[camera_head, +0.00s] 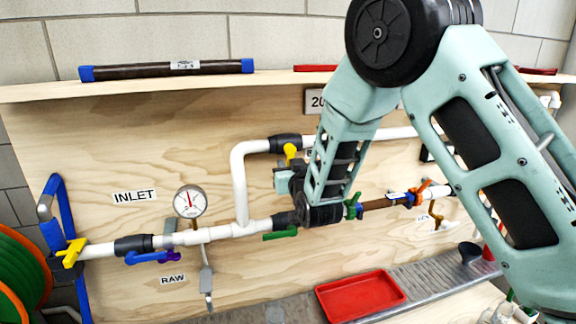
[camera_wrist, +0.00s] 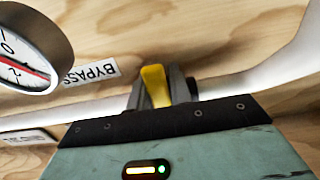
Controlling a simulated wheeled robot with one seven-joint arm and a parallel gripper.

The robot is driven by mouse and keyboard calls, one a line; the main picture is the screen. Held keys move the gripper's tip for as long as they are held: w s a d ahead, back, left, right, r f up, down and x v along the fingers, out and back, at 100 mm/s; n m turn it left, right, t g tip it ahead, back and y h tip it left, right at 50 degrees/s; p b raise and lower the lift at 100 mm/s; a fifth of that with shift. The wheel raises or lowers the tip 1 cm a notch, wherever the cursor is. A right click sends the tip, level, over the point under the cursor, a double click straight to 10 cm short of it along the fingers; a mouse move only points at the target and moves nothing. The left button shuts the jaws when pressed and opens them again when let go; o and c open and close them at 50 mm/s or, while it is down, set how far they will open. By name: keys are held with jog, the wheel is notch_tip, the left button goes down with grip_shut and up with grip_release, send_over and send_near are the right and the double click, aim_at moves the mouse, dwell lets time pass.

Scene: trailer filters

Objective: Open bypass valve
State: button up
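The bypass valve has a yellow handle (camera_head: 290,151) on the upper white pipe, next to a black fitting (camera_head: 286,143). In the wrist view the yellow handle (camera_wrist: 156,87) stands between the two dark fingers of my gripper (camera_wrist: 160,92), one close on each side. I cannot tell whether both fingers press on it. In the head view my gripper (camera_head: 284,178) is just below the handle, and my arm hides its fingertips and part of the pipe. A BYPASS label (camera_wrist: 92,73) shows beside the handle in the wrist view.
The lower pipe carries a gauge (camera_head: 190,201), a blue handle (camera_head: 146,257) and a green handle (camera_head: 281,234). A yellow handle (camera_head: 72,252) is at the inlet. A red tray (camera_head: 360,296) lies below. Another gauge (camera_wrist: 30,50) is near my gripper.

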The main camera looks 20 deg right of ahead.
grip_shut()
jog(key=shift+d+b, duration=0.1)
jog(key=shift+b, duration=0.2)
jog(key=shift+d+r+n+b, duration=0.1)
jog(key=shift+d+n+b, duration=0.25)
jog(key=shift+n+b, duration=0.5)
jog(key=shift+d+r+n+b, duration=0.1)
jog(key=shift+d+n+b, duration=0.35)
jog(key=shift+n, duration=0.7)
jog(key=shift+d+r+n+b, duration=0.1)
jog(key=shift+d+n+b, duration=0.2)
jog(key=shift+n+b, duration=0.6)
jog(key=o, duration=0.6)
grip_release()
jog(key=shift+c, duration=0.2)
